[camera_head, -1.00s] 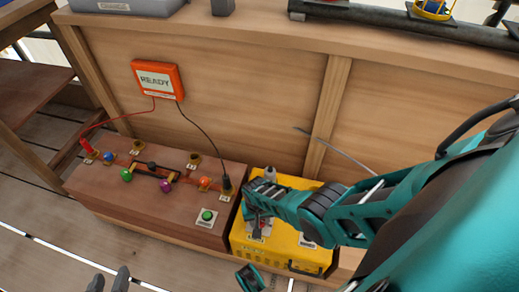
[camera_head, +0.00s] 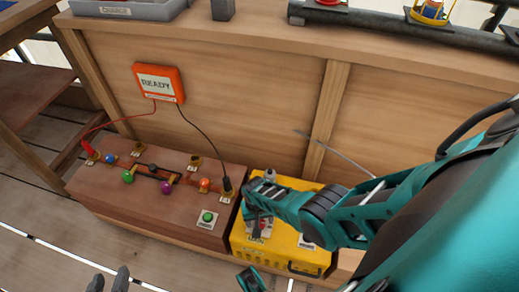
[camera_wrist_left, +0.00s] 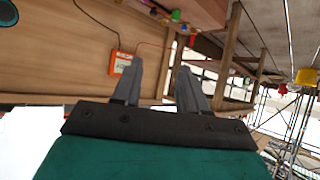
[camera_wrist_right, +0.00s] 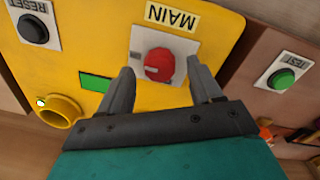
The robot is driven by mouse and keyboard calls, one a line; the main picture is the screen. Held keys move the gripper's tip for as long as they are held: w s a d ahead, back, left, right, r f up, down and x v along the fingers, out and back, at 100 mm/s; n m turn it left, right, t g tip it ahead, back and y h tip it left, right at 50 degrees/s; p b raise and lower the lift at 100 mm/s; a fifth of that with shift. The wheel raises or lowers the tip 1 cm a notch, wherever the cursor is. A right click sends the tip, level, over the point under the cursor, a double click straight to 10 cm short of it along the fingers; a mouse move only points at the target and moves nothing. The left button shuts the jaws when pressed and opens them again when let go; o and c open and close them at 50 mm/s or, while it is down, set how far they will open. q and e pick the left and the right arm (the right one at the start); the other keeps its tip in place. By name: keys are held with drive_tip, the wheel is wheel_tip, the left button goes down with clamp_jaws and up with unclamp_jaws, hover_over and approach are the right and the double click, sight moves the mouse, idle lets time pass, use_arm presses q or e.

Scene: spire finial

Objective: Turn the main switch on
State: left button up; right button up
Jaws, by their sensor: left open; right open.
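The main switch is a red round knob (camera_wrist_right: 158,65) on a pale plate, beside the MAIN label (camera_wrist_right: 172,16) on the yellow box (camera_head: 279,259). In the right wrist view my right gripper (camera_wrist_right: 162,80) is open, its two fingers on either side of the knob's near edge. Contact with the knob cannot be told. In the head view my right arm and gripper hide much of the switch. My left gripper (camera_head: 109,280) is open and empty at the bottom left of the head view, away from the box; it also shows in the left wrist view (camera_wrist_left: 161,75).
A RESET button (camera_wrist_right: 33,28), a green panel (camera_wrist_right: 96,82) and a yellow ring (camera_wrist_right: 60,112) are near the switch. A brown box (camera_head: 150,208) with coloured knobs and a green TEST button (camera_head: 208,217) stands left. Wires join it to the orange READY box (camera_head: 158,83).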

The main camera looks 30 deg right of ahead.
use_arm(q)
wheel_tip(320, 180, up, 7)
drive_tip(key=a+p, duration=0.1)
drive_tip(key=p, duration=0.7)
drive_tip(key=shift+s, duration=0.45)
use_arm(e)
wheel_tip(320, 180, up, 11)
drive_tip(key=shift+a+r, duration=0.2)
drive_tip(key=shift+a, duration=0.05)
use_arm(q)
drive_tip(key=shift+r, duration=0.1)
use_arm(e)
drive_tip(key=shift+w, duration=0.1)
